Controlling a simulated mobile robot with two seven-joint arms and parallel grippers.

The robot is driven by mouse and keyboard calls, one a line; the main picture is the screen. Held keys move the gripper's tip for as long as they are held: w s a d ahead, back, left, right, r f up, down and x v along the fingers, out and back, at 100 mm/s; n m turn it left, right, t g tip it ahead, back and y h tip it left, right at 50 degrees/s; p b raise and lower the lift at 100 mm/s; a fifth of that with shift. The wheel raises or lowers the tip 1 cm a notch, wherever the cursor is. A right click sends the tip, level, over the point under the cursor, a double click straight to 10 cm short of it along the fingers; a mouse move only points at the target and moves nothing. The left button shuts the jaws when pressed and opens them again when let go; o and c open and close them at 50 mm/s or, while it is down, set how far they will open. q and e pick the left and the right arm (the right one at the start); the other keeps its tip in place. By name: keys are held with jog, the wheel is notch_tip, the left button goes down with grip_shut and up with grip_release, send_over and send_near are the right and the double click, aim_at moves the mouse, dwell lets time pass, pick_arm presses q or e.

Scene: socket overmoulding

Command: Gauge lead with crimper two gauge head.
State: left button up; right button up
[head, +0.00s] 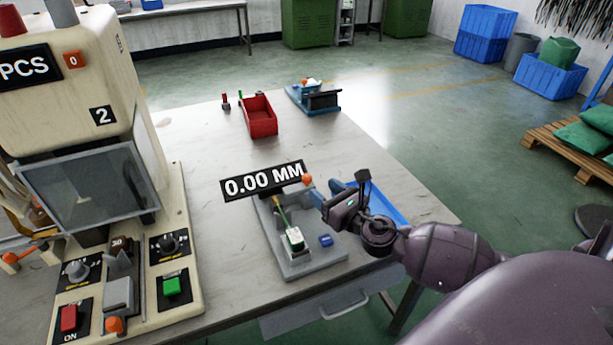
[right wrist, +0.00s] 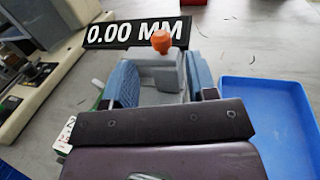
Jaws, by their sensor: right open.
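The gauge stands on a grey base (head: 300,262) on the table, with a black display (head: 263,180) reading 0.00 MM. Its orange knob (head: 306,180) tops a grey head, which shows in the right wrist view (right wrist: 163,75). My right gripper (head: 326,196) is open, its blue-padded fingers on either side of that head; I cannot tell whether they touch it. A lead with a yellow-green stem (head: 282,214) and a white end piece (head: 294,239) lies on the base. Crimper two (head: 90,130), marked 2, stands at left with its counter at 0. My left gripper is out of view.
A blue tray (head: 384,206) lies right of the gauge, partly behind my right arm; it looks empty in the right wrist view (right wrist: 275,125). A red bin (head: 259,117) and a blue fixture (head: 316,98) stand farther back. The table between bin and display is clear.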

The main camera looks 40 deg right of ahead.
aim_at(310, 179)
jog(key=w, duration=0.7)
jog(key=shift+w+a, duration=0.1)
jog(key=shift+w, duration=0.1)
grip_shut()
